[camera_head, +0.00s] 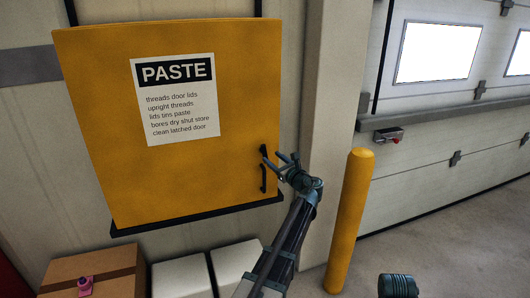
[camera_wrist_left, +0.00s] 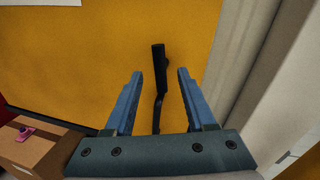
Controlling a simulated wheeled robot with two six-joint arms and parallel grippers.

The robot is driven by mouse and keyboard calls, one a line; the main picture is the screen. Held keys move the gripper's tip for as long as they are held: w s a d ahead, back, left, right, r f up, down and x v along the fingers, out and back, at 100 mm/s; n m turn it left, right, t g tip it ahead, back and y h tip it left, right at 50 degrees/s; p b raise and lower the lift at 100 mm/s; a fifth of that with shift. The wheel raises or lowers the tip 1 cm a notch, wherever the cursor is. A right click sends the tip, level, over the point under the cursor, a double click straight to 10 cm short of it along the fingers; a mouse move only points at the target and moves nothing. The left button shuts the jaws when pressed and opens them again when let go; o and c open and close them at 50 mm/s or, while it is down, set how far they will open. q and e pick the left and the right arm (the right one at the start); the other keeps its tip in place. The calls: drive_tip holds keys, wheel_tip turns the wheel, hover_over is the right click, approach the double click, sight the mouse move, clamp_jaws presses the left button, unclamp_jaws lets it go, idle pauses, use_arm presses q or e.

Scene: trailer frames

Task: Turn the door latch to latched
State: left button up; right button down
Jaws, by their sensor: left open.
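The yellow cabinet door (camera_head: 100,130) carries a white sign headed PASTE. The black door latch (camera_head: 264,177) is an upright bar near the door's lower right edge. In the left wrist view the latch (camera_wrist_left: 159,70) stands roughly upright, with its upper part between the two blue fingers in the picture and a thinner part running down below. My left gripper (camera_head: 275,158) is open in front of the latch, with a finger on each side of it in the wrist view (camera_wrist_left: 160,73). I cannot tell whether either finger touches it.
A black ledge (camera_head: 200,217) runs under the door. Below it stand a cardboard box (camera_head: 110,270) with a pink object (camera_head: 85,286) on it and white boxes (camera_head: 182,278). A yellow post (camera_head: 349,220) stands right of my left arm. Floor at right is open.

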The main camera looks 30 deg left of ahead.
sight(265, 152)
use_arm(q)
drive_tip(key=x, duration=0.7)
drive_tip(key=shift+a, duration=0.1)
clamp_jaws()
